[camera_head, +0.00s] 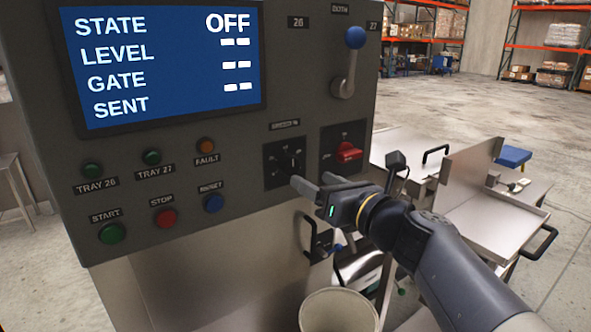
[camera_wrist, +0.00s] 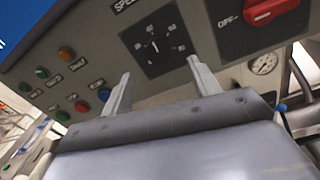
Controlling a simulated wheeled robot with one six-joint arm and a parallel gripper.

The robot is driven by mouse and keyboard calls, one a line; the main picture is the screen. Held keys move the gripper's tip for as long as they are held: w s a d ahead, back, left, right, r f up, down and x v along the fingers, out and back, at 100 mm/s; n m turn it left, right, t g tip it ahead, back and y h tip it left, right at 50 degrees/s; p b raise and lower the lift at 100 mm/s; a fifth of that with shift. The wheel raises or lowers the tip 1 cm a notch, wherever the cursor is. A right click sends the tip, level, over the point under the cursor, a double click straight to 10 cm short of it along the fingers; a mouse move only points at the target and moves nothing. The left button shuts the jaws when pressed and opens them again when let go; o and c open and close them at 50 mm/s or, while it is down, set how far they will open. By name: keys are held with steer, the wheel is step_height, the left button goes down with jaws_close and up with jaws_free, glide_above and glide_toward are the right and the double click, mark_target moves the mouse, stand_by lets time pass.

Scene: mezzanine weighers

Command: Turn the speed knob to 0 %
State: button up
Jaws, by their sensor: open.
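The speed knob (camera_head: 289,160) is a black dial on a square black plate on the grey control panel, under a label that reads as speed %. In the wrist view the knob (camera_wrist: 153,45) has a white pointer line and tick marks around it; the numbers are too small to read. My gripper (camera_head: 307,182) is just below and in front of the knob. In the wrist view my gripper (camera_wrist: 157,82) is open, its two fingers apart and empty, with the knob beyond and between the tips. The fingers do not appear to touch it.
A red rotary switch (camera_head: 347,152) sits right of the knob, with a blue-tipped lever (camera_head: 350,60) above. The screen (camera_head: 165,65) shows STATE OFF. Several coloured buttons, including red STOP (camera_head: 166,217), lie left. A pale bin (camera_head: 340,312) stands below my gripper.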

mark_target(293, 169)
steer(key=x, duration=0.6)
steer(key=shift+w+a, duration=0.15)
steer(key=shift+w, duration=0.05)
steer(key=shift+c, duration=0.5)
steer(key=c, duration=0.9)
